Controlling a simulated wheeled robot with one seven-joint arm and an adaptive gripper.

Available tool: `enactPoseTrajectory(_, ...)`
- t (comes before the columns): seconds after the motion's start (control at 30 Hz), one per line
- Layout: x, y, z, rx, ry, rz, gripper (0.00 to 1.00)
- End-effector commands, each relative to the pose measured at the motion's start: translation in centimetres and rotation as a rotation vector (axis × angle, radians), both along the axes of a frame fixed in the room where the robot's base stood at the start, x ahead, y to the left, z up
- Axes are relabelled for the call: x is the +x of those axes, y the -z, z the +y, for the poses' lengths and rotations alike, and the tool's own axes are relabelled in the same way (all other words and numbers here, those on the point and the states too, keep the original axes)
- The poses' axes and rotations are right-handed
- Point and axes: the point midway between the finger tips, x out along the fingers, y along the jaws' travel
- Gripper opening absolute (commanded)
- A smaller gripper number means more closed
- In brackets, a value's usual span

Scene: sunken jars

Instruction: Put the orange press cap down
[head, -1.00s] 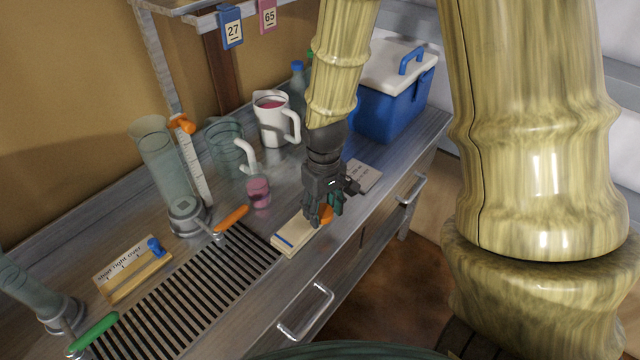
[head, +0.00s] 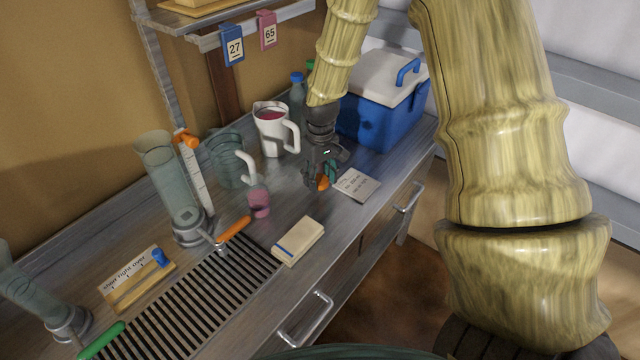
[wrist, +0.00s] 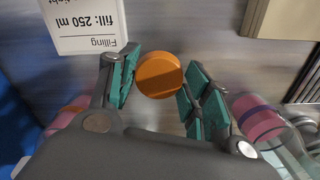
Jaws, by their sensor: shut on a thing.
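My gripper (head: 322,174) is low over the metal bench (head: 290,190), between the white card and the pink-liquid beaker. It is shut on the orange press cap (head: 322,184). In the wrist view the cap (wrist: 158,76) is a round orange disc between the teal finger pads of my gripper (wrist: 160,84). The fingers partly hide the cap in the head view. I cannot tell whether its underside touches the bench.
A white filling card (head: 357,184) lies right of the gripper, and a pale block (head: 298,241) lies in front. A small pink-liquid beaker (head: 259,202), a white jug (head: 273,132) and a blue cooler (head: 372,118) stand around. Bare bench lies between block and card.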

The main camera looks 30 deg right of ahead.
Motion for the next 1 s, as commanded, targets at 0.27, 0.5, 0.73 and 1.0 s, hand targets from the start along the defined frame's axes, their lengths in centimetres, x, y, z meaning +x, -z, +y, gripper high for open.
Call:
enactPoseTrajectory(0.27, -0.1, 2.0, 0.0, 0.000, 0.001, 0.002, 0.37)
enactPoseTrajectory(0.5, 0.0, 3.4, 0.0, 0.000, 0.000, 0.000, 0.37)
enactPoseTrajectory(0.73, 0.0, 3.5, 0.0, 0.000, 0.000, 0.000, 0.37)
enactPoseTrajectory(1.0, 0.0, 3.7, 0.0, 0.000, 0.000, 0.000, 0.70)
